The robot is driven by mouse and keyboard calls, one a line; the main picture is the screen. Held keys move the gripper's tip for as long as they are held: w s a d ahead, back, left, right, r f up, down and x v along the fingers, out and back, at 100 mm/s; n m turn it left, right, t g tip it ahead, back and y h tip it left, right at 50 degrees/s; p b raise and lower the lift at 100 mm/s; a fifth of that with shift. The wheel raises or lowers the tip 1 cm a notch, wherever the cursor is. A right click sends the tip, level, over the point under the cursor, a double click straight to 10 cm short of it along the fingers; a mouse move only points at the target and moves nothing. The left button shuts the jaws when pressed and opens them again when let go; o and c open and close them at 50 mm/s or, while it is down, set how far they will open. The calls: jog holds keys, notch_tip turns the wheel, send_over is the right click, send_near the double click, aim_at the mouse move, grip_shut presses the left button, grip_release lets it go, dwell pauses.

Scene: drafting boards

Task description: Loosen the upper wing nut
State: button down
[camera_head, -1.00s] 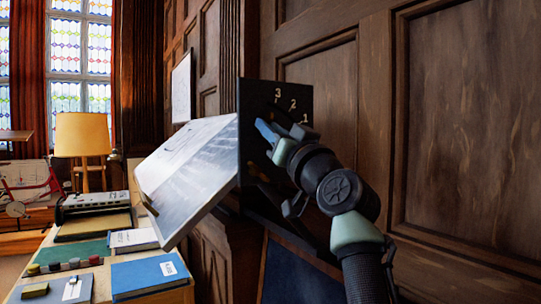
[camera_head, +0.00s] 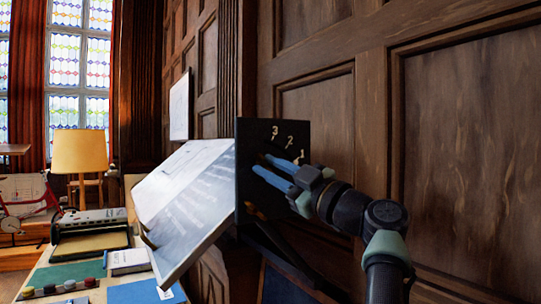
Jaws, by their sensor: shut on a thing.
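A dark upright plate (camera_head: 252,135) marked 3, 2 and 1 stands at the side of the tilted drafting board (camera_head: 190,195). My gripper (camera_head: 261,163) reaches it from the right, with its two blue fingers against the plate's face, below the numbers. The fingers are shut on a small part there, which I take to be the upper wing nut; it is mostly hidden between the fingertips.
A dark wood panelled wall (camera_head: 460,140) runs close along the right. On the left, a desk carries a lamp (camera_head: 80,152), a typewriter-like machine (camera_head: 92,220), a blue book (camera_head: 133,292) and several small blocks. Open air lies between lamp and board.

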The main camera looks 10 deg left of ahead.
jog(key=shift+r+n+g+p, duration=0.2)
jog(key=shift+n+g+p, duration=0.1)
jog(key=shift+n+p, duration=0.4)
jog(key=shift+f+n, duration=0.1)
jog(key=shift+n, duration=0.2)
jog(key=c, duration=0.7)
grip_release()
jog(key=shift+d+f, duration=0.1)
jog(key=shift+b+v, duration=2.1)
jog(key=shift+v, duration=4.3)
